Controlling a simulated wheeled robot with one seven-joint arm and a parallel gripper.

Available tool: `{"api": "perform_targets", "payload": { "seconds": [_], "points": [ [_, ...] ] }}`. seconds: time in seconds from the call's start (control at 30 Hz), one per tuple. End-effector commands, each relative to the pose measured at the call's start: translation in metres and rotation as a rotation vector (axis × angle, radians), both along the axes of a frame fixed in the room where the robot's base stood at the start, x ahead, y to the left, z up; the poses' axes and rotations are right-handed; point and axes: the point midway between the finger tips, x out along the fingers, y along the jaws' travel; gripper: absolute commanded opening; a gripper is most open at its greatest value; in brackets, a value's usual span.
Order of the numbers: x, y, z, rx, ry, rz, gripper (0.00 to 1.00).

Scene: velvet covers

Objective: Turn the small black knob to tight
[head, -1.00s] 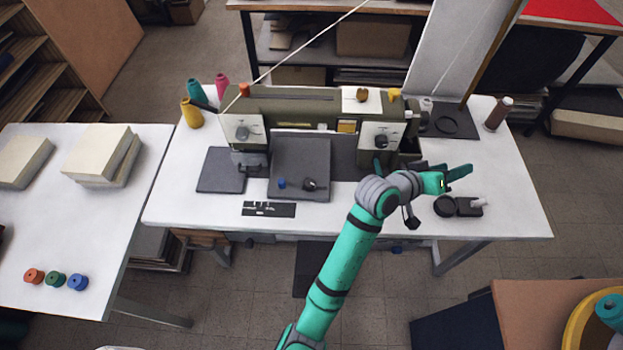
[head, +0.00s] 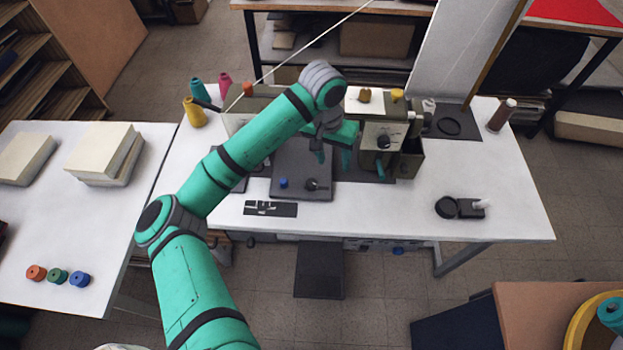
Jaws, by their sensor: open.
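The olive sewing machine stands on the white table. Its right face panel (head: 372,132) carries a black knob (head: 383,141). Another small black knob (head: 311,184), with a pointer-like arm, sits on the dark grey plate (head: 290,190) in front of the machine, beside a small blue knob (head: 283,183). I cannot tell from the picture which knob is the tight one's; no markings are readable. My gripper (head: 334,159) is open and empty, pointing down above the back of the dark plate, left of the panel knob.
A black labelled strip (head: 270,209) lies at the table's front. A black round part (head: 446,207) lies at the right, and a brown bottle (head: 501,115) stands behind it. Thread cones (head: 194,113) stand at the back left.

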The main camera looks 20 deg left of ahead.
Motion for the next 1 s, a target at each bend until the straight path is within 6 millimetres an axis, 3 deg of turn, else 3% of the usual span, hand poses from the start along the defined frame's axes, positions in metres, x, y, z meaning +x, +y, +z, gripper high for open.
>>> {"api": "perform_targets", "payload": {
  "seconds": [0.03, 0.1, 0.23, 0.43, 0.8, 1.0],
  "points": [
    [-0.006, 0.018, 0.003, 0.038, 0.027, 0.016, 0.47],
    [-0.013, 0.034, 0.007, 0.073, 0.061, 0.03, 0.47],
    [-0.021, 0.05, 0.009, 0.109, 0.095, 0.047, 0.47],
    [-0.023, 0.053, -0.006, 0.113, 0.104, 0.051, 0.47],
    [-0.023, 0.052, -0.069, 0.113, 0.102, 0.049, 0.47],
    [-0.022, 0.052, -0.091, 0.112, 0.102, 0.049, 0.47]
  ]
}}
